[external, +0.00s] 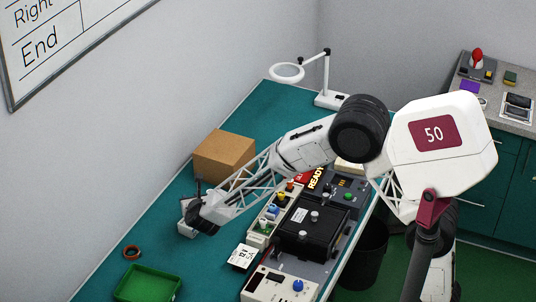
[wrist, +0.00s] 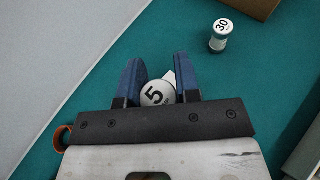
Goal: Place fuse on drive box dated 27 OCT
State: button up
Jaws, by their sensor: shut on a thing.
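My gripper (external: 193,212) is low over the left part of the teal bench. In the wrist view its two blue fingers (wrist: 158,80) are shut on a white round-ended fuse (wrist: 157,93) marked 5. Whether this fuse still touches the bench is unclear. A second fuse (wrist: 219,36), marked 30, stands upright on the bench ahead and to the right. A black box (external: 315,232) sits in the equipment row right of my gripper, with a grey unit (external: 346,196) behind it. No 27 OCT date is legible on any box.
A cardboard box (external: 225,155) stands behind my gripper. A green tray (external: 147,284) and a reddish ring (external: 132,252) lie at the front left. A magnifier lamp (external: 327,98) stands at the back.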

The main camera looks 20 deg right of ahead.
jog(key=shift+w+a, duration=0.55)
jog(key=shift+w, duration=0.15)
jog(key=shift+f, duration=0.1)
jog(key=shift+f, duration=1.7)
jog(key=shift+f, duration=0.1)
jog(key=o, duration=0.9)
jog(key=shift+v, duration=6.1)
